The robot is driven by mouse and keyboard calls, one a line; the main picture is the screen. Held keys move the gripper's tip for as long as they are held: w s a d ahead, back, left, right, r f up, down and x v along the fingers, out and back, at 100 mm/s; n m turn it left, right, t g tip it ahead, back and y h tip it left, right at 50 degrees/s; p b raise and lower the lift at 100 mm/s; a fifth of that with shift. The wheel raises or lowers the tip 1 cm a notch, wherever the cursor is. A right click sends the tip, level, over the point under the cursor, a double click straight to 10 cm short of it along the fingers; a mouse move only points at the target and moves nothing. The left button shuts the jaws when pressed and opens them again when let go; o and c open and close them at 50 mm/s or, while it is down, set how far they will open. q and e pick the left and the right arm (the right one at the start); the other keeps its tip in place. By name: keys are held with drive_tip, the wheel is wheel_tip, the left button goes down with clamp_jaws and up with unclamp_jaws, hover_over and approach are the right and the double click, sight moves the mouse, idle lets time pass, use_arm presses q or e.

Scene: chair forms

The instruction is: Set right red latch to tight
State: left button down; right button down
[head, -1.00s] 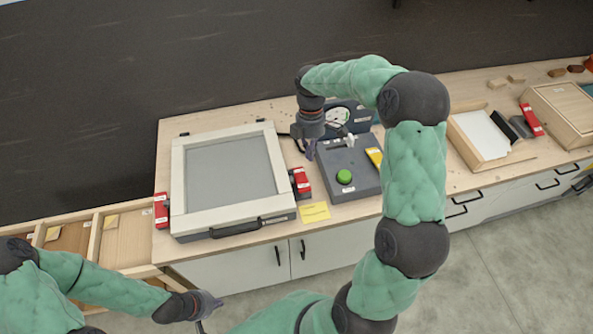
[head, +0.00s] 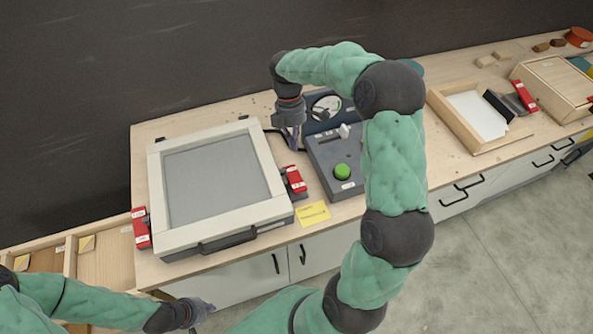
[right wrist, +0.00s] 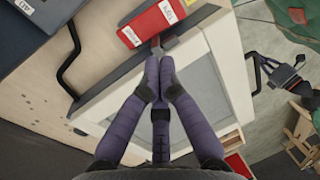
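The right red latch (head: 294,179) sits at the right side of the white-framed press (head: 157,200). In the right wrist view the red latch (right wrist: 150,22) shows white labels, too small to read surely, and a small grey part (right wrist: 165,45) beside it. My right gripper (head: 292,140) is over the bench just behind this latch. Its purple fingers (right wrist: 158,62) come together at the tips, with nothing seen between them; the tips appear just short of the grey part. Contact cannot be told. My left gripper (head: 207,306) is low, in front of the bench, its finger opening unclear.
A second red latch (head: 141,228) is on the frame's left side. A grey control box (head: 325,165) with a green button (head: 342,171) and a gauge (head: 326,107) stands right of the latch. A yellow note (head: 313,213) lies in front. A black handle (head: 228,240) juts from the frame.

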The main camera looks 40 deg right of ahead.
sight(300, 185)
drive_tip(key=b+x, duration=0.3)
drive_tip(key=x, duration=1.1)
drive_tip(key=shift+s+f+t+b, duration=0.1)
drive_tip(key=shift+s+t+b, duration=0.3)
drive_tip(key=shift+t+b, duration=0.2)
drive_tip(key=shift+s+a+h, duration=0.1)
drive_tip(key=shift+h, duration=0.2)
drive_tip(key=shift+s+a+f+t+h+b, duration=0.1)
drive_tip(key=shift+s+f+t+h+b, duration=0.15)
drive_tip(key=shift+t+b, duration=0.45)
drive_tip(key=shift+s+a+f+t+h+b, duration=0.15)
drive_tip(key=shift+s+t+b, duration=0.1)
drive_tip(key=shift+t+b, duration=0.45)
drive_tip(key=shift+s, duration=0.15)
drive_tip(key=shift+f, duration=0.15)
